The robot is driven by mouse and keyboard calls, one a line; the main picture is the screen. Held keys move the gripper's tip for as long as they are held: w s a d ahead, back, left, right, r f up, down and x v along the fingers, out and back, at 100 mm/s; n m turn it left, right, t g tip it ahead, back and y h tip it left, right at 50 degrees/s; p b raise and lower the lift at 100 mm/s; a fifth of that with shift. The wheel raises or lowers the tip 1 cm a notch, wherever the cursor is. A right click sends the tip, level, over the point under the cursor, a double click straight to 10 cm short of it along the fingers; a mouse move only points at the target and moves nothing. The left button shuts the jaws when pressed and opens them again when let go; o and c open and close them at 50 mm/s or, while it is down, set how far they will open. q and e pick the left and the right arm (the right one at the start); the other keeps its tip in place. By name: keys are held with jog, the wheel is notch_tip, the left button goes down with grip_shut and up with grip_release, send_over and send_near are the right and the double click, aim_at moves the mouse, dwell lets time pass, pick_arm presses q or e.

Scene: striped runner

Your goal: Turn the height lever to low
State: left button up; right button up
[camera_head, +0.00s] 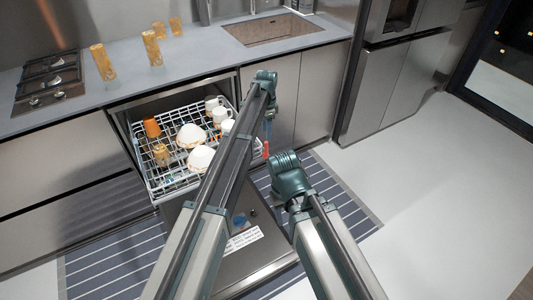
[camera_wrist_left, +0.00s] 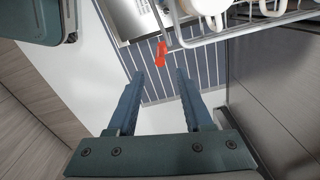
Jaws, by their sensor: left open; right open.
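The height lever is a small red tab (camera_wrist_left: 161,53) at the side of the dishwasher's pulled-out rack (camera_head: 152,188). In the head view the lever (camera_head: 265,149) shows at the rack's right side. My left gripper (camera_wrist_left: 159,74) is open and empty, pointing at the lever. In the left wrist view the lever appears just beyond the fingertips, roughly between their lines, with no visible contact. In the head view my left gripper (camera_head: 268,132) hangs close to the lever. My right gripper (camera_head: 291,182) is lower, right of the open door; its fingers are hidden.
The rack holds white mugs (camera_head: 220,115), bowls (camera_head: 200,158) and an orange cup (camera_head: 152,128). The open dishwasher door (camera_head: 262,262) lies below, over a striped runner (camera_head: 110,262). A cabinet front (camera_wrist_left: 275,105) stands close right of my left gripper. Clear floor (camera_head: 430,190) lies right.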

aim_at(266, 157)
pick_arm(q)
notch_tip(266, 157, down, 11)
jog(key=b, duration=1)
jog(key=shift+f, duration=0.15)
grip_shut()
dwell(0.8)
